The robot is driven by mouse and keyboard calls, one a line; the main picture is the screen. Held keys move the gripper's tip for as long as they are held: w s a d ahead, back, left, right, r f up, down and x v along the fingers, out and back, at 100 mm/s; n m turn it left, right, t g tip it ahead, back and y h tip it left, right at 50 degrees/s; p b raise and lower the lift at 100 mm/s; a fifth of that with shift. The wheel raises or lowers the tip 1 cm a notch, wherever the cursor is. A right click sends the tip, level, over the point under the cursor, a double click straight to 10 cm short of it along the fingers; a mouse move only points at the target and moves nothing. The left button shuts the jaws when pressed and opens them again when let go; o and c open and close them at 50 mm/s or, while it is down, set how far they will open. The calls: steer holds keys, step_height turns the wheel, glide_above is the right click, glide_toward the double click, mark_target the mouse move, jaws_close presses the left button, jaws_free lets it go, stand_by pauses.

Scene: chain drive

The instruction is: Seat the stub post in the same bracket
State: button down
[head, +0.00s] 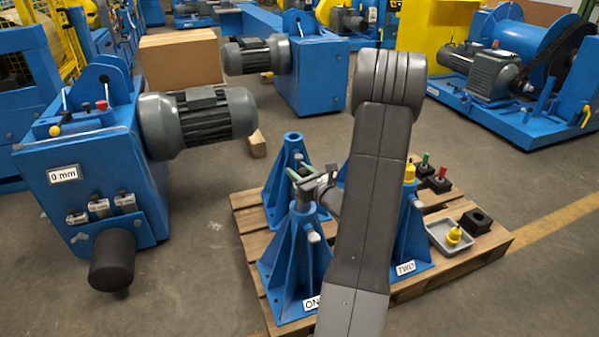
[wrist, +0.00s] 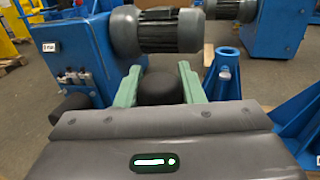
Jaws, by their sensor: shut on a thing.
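My gripper (head: 312,176) is over the top of the blue bracket labelled ONE (head: 292,262). Its green fingers, also in the wrist view (wrist: 160,72), are closed on a dark round-topped piece (wrist: 158,89), which I take as the stub post. In the head view a short dark grey length of the post (head: 303,194) shows below the fingers, upright at the bracket's top. Whether its lower end is inside the socket or just above it, I cannot tell. The bracket labelled TWO (head: 408,240) stands to the right, partly behind my arm.
An unlabelled bracket (head: 290,175) stands behind on the wooden pallet (head: 470,255). A blue machine (head: 95,180) with a motor (head: 197,122) stands left, across bare floor.

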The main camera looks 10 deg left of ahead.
steer(key=shift+f+b, duration=3.45)
steer(key=shift+f, duration=0.4)
steer(key=c, duration=0.9)
jaws_free()
steer(key=shift+r, duration=0.1)
steer(key=shift+f, duration=0.2)
steer(key=p+v, duration=0.3)
steer(key=v, duration=1.1)
steer(key=shift+r, duration=0.1)
steer(key=shift+w+a, duration=0.1)
steer(key=shift+a, duration=0.05)
steer(key=b+x, duration=0.3)
steer(key=x, duration=1)
steer(key=shift+w+a, duration=0.25)
steer(key=shift+a, duration=0.05)
steer(key=shift+r+p, duration=0.3)
steer(key=shift+p, duration=0.05)
steer(key=shift+d, duration=0.1)
